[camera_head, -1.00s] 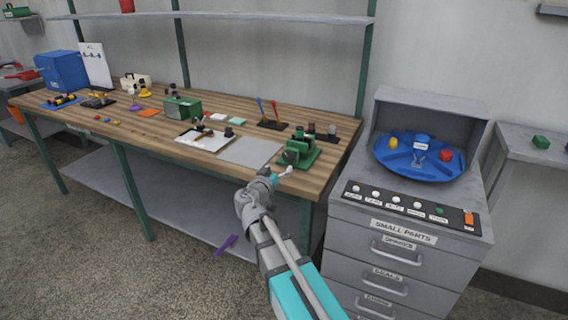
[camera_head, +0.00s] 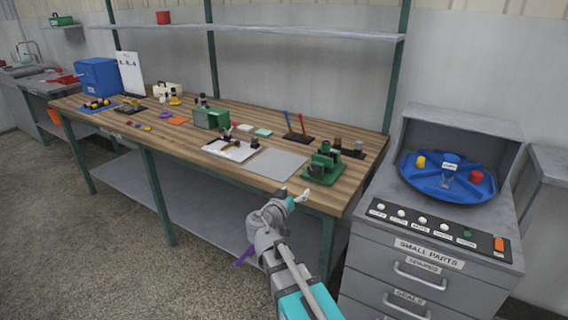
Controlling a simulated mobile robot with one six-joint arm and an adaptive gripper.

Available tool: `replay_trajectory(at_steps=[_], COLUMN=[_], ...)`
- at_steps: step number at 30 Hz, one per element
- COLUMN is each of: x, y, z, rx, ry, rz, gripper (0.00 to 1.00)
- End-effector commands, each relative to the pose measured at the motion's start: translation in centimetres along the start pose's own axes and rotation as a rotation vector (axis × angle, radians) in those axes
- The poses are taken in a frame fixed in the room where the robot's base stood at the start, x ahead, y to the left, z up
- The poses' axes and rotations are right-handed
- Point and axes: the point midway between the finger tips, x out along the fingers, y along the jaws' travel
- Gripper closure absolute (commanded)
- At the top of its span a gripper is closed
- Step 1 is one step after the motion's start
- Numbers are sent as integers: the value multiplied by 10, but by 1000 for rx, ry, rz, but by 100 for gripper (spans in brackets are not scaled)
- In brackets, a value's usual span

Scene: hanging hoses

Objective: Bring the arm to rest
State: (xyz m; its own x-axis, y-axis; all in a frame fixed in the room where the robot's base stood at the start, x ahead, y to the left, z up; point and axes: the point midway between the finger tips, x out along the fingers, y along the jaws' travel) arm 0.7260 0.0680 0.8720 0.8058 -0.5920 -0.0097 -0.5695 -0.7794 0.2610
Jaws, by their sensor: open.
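My gripper (camera_head: 303,197) is at the end of my grey and teal arm, which reaches up from the bottom of the view. It is small here, looks empty, and appears in front of the workbench's near right edge, close below the green vise-like fixture (camera_head: 324,166). I cannot tell whether it touches the bench edge. The wooden workbench (camera_head: 190,142) stretches from the left to the middle of the view. Part of the bench's front and lower shelf is hidden behind my arm.
A grey small parts cabinet (camera_head: 430,262) with a blue round tray (camera_head: 447,190) stands at the right. A purple strip (camera_head: 243,256) shows beside my arm. The bench holds a grey mat (camera_head: 275,163), a green box (camera_head: 211,118) and a blue bin (camera_head: 99,78). Open floor lies at the left.

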Motion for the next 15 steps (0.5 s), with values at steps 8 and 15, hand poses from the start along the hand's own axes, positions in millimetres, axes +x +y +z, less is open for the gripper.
replay_trajectory(at_steps=[8, 15], x=[9, 10], y=[28, 65], z=[34, 91], rx=[-43, -119], ry=[-158, -445], rz=[50, 74], gripper=[2, 2])
